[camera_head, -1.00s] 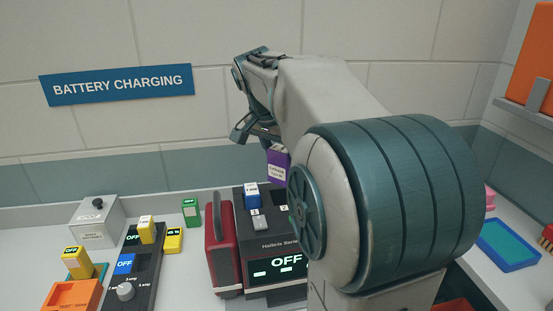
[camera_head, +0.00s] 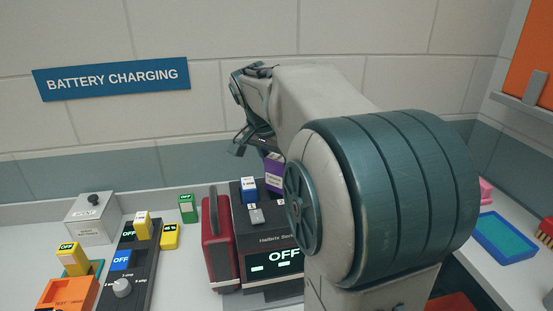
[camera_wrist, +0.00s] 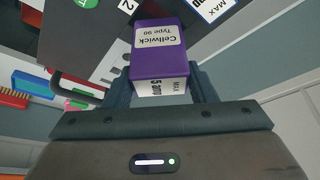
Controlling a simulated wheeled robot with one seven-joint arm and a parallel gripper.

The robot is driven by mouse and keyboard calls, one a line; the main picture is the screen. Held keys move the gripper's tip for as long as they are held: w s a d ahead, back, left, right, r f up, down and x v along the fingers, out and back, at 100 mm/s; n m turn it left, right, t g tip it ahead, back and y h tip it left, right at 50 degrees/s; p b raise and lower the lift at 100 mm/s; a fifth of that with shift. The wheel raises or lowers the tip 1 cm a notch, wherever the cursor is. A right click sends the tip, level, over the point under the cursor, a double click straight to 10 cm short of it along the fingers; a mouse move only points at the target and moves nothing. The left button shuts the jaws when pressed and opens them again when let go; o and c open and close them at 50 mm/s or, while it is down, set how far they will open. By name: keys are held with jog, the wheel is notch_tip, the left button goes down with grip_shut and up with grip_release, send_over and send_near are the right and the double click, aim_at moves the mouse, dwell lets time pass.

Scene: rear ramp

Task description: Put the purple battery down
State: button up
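The purple battery (camera_head: 274,171), with a white label, is between the fingers of my gripper (camera_wrist: 162,82). The wrist view shows it close up, label reading "Cellwick Type 90" (camera_wrist: 158,48), with a dark finger along each side. In the head view it is at the top right of the dark charger (camera_head: 268,232), partly behind my arm. I cannot tell whether its lower end touches the charger or is inside a slot. The charger's screen reads "OFF", and a blue battery (camera_head: 249,188) stands in its left slot.
A red case (camera_head: 216,245) stands against the charger's left side. Farther left are a green battery (camera_head: 188,208), yellow batteries (camera_head: 170,236), a second charger (camera_head: 145,265), a grey box (camera_head: 92,218) and an orange tester (camera_head: 66,295). A blue tray (camera_head: 505,236) lies right.

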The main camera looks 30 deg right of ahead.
jog(key=o, duration=0.4)
jog(key=shift+o, duration=0.2)
jog(key=shift+r, duration=0.15)
jog(key=shift+r+p, duration=0.3)
jog(key=shift+p, duration=0.1)
jog(key=v, duration=1.2)
jog(key=s+a+f+n+y, duration=0.2)
jog(key=s+a+f+n, duration=0.3)
jog(key=s+f, duration=0.3)
jog(key=s+a+f+n+y, duration=0.1)
jog(key=s+a+f+n, duration=0.4)
jog(key=f, duration=0.9)
jog(key=s+n, duration=0.2)
jog(key=s, duration=0.2)
jog(key=shift+f+t+y, duration=0.35)
jog(key=shift+t+y, duration=0.05)
jog(key=shift+o, duration=0.4)
jog(key=shift+a, duration=0.1)
